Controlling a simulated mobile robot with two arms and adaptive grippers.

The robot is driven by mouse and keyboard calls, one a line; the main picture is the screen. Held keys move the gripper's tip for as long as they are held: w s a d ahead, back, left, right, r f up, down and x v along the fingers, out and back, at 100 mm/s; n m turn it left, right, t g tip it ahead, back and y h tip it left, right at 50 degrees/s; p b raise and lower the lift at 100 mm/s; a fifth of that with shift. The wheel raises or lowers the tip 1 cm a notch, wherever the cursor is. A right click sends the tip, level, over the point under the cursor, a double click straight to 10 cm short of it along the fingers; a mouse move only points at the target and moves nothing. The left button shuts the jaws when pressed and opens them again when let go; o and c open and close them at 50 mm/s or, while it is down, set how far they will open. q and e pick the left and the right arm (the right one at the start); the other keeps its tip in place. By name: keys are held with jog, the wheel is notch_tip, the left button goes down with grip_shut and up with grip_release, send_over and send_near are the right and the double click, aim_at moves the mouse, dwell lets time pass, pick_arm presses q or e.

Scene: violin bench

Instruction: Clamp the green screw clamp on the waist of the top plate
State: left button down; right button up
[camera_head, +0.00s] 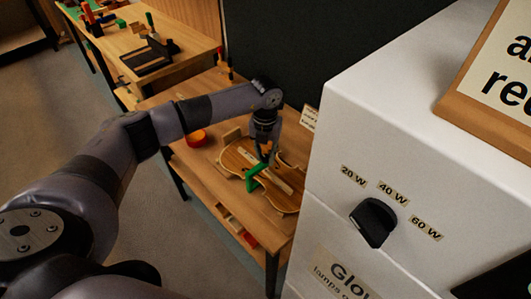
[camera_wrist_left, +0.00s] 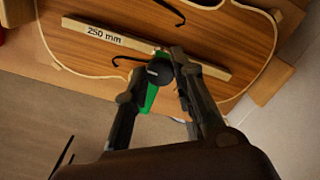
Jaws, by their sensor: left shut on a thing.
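The violin top plate (camera_head: 236,158) lies on the wooden bench, with a bar marked 250 mm across it; the plate also shows in the wrist view (camera_wrist_left: 84,56). The green screw clamp (camera_head: 254,177) is at the near edge of the plate's waist, partly over it. I cannot tell whether the clamp's jaws touch the plate. My right gripper is out of view.
A red and orange round item (camera_head: 196,138) and a small wooden block (camera_head: 232,135) sit left of the plate. A large white cabinet (camera_head: 400,130) with a black dial stands close on the right. Another bench (camera_head: 185,45) with tools is behind.

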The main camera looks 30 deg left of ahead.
pick_arm(q)
jog(key=m+b, duration=0.3)
jog(key=shift+f+m, duration=0.2)
jog(key=shift+m, duration=0.1)
jog(key=m+b, duration=0.5)
jog(key=m, duration=0.1)
jog(key=m+b, duration=0.3)
jog(key=m, duration=0.2)
jog(key=shift+m, duration=0.3)
jog(key=m+b, duration=0.1)
jog(key=m, duration=0.1)
jog(key=m+b, duration=0.1)
jog(key=m, duration=0.1)
jog(key=shift+r+m+b, duration=0.2)
jog(key=shift+m+b, duration=0.1)
jog(key=shift+m, duration=0.1)
jog(key=c, duration=1.3)
grip_release()
jog(key=shift+c, duration=0.2)
